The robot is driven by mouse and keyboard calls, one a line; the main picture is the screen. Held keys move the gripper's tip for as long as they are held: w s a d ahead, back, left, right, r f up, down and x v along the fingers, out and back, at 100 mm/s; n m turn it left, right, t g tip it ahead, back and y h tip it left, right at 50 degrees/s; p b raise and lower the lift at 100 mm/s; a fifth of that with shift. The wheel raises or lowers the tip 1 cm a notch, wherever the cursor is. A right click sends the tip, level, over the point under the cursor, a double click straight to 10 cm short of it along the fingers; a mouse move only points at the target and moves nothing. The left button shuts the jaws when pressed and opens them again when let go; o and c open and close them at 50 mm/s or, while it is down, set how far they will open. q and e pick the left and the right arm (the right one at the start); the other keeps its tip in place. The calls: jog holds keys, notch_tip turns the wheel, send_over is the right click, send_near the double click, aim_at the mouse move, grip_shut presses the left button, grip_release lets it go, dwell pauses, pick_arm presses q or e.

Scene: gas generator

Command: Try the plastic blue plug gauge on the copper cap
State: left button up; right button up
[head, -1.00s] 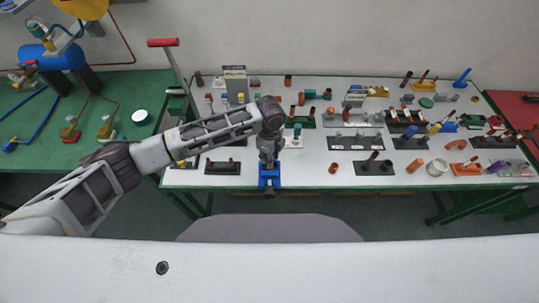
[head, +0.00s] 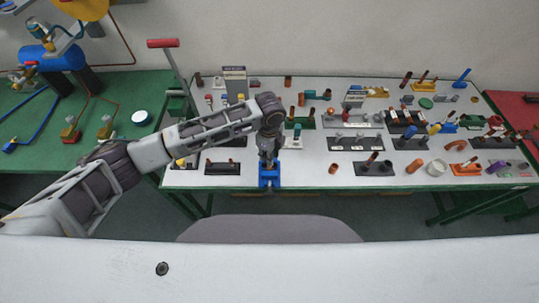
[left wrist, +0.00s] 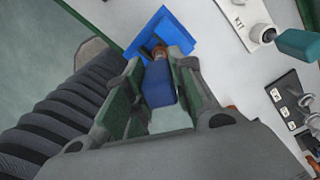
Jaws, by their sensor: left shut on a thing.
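My left gripper (head: 268,160) points down at the front edge of the white table. It is shut on the blue plug gauge (left wrist: 158,88), which shows between the green-lined fingers in the left wrist view. The copper cap (left wrist: 159,52) shows as a small brown rim just beyond the gauge's far end, over a blue stand (left wrist: 183,37). The gauge and cap look close or touching; I cannot tell whether the gauge is inside the cap. In the head view the blue stand (head: 269,178) sits under the gripper, which hides the cap. My right gripper is not in view.
Black holders with pegs (head: 223,168) (head: 373,168) stand left and right of the stand. A white holder (left wrist: 254,28) with a teal part (left wrist: 300,45) is close by. Many small fittings cover the table behind. The front edge right of the stand has some bare room.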

pick_arm(q)
jog(key=shift+r, duration=0.55)
jog(key=shift+r, duration=2)
jog(key=shift+w, duration=0.1)
